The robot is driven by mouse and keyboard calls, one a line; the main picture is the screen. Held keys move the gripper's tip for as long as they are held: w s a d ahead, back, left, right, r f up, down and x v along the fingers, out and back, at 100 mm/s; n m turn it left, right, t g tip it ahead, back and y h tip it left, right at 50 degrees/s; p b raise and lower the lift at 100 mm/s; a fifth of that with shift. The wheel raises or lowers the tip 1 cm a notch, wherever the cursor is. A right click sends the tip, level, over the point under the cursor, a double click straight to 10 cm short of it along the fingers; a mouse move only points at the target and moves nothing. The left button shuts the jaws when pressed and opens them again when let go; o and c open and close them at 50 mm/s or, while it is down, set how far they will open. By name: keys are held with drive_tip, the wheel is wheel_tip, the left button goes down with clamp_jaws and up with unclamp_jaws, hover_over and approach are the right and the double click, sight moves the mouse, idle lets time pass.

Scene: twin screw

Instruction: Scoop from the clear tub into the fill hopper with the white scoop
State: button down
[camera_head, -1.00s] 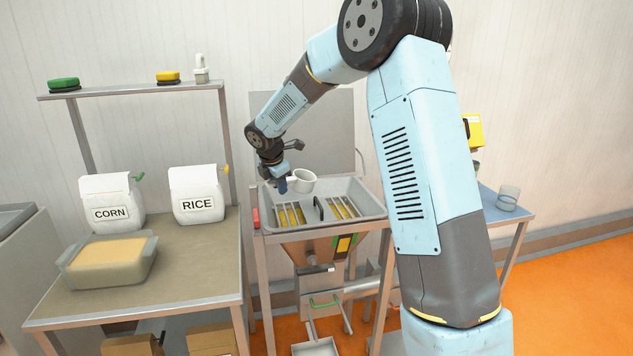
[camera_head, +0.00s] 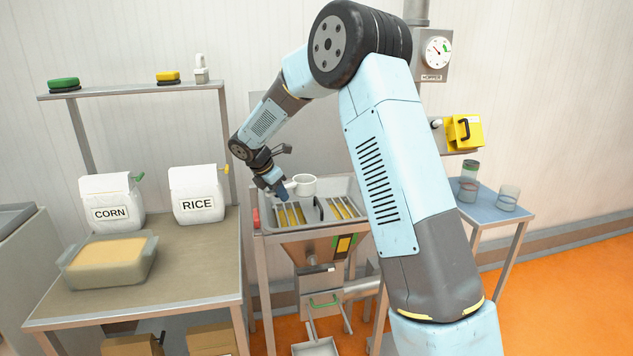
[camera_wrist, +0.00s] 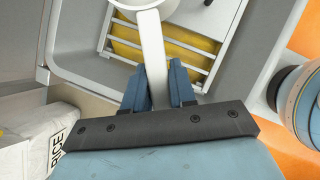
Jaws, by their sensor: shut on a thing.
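My gripper (camera_head: 283,192) is shut on the handle of the white scoop (camera_head: 303,184) above the fill hopper (camera_head: 262,221). In the wrist view the blue fingers of my gripper (camera_wrist: 160,88) clasp the scoop handle (camera_wrist: 152,48); the cup is mostly cut off at the top edge. Whether the cup holds anything cannot be told. The hopper has grates with yellow material visible beneath the bars (camera_wrist: 165,52). The clear tub (camera_head: 146,262), full of pale yellow grain, sits on the table at left, away from my gripper.
A CORN bag (camera_head: 111,204) and a RICE bag (camera_head: 197,196) stand at the back of the left table (camera_head: 195,285). A shelf (camera_head: 125,92) runs above them. A small blue table (camera_head: 490,207) with clear containers stands at the right. A gauge (camera_head: 438,53) hangs on the wall.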

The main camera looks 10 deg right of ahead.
drive_tip(key=shift+f, duration=0.1)
idle(0.4)
drive_tip(key=shift+r, duration=1.5)
